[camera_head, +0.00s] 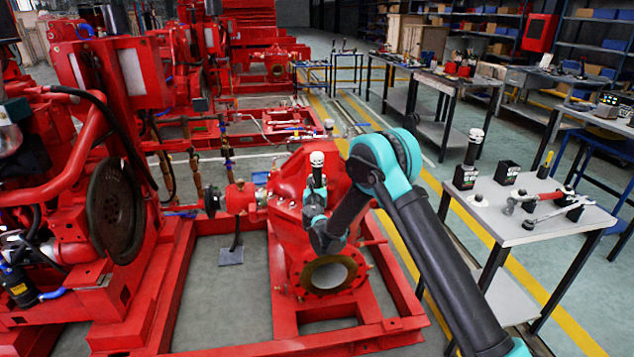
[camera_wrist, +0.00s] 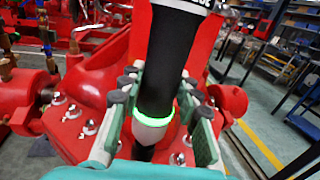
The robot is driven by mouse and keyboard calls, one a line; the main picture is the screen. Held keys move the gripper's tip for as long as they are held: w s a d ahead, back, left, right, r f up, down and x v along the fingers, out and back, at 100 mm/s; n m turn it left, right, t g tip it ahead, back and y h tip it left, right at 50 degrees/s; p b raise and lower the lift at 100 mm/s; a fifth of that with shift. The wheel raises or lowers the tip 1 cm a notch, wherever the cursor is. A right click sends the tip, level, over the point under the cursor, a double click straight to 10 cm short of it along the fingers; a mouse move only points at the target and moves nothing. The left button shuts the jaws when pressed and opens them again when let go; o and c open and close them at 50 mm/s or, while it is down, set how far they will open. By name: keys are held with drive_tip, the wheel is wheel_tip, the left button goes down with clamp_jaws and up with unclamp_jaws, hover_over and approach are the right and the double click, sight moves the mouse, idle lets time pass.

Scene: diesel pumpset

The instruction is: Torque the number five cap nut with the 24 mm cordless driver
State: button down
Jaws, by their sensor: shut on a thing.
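My gripper (camera_head: 315,203) is shut on the cordless driver (camera_head: 317,172) above the red pump casing (camera_head: 290,187). In the wrist view, the driver (camera_wrist: 170,60) is a black cylinder between my teal fingers (camera_wrist: 160,95), with a lit green ring above a pale nose. Its lower end is hidden by my gripper, so I cannot tell whether it touches a nut. Several silver cap nuts (camera_wrist: 72,112) stand on the casing's flange at left, and others (camera_wrist: 187,140) show partly at right. No numbers are readable, so I cannot tell which is number five.
The grey tool table (camera_head: 540,225) at right holds another upright driver (camera_head: 474,147) in a black holder, an empty-looking black holder (camera_head: 507,172) and wrenches (camera_head: 545,203). A red engine (camera_head: 60,170) stands at left. Yellow-lined floor (camera_head: 440,190) lies between pumpset and table.

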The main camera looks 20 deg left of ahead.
sight(317, 173)
drive_tip(key=shift+f, duration=1.45)
idle(1.9)
drive_tip(key=shift+r, duration=0.1)
drive_tip(key=shift+r, duration=3.4)
drive_tip(key=shift+d, duration=0.1)
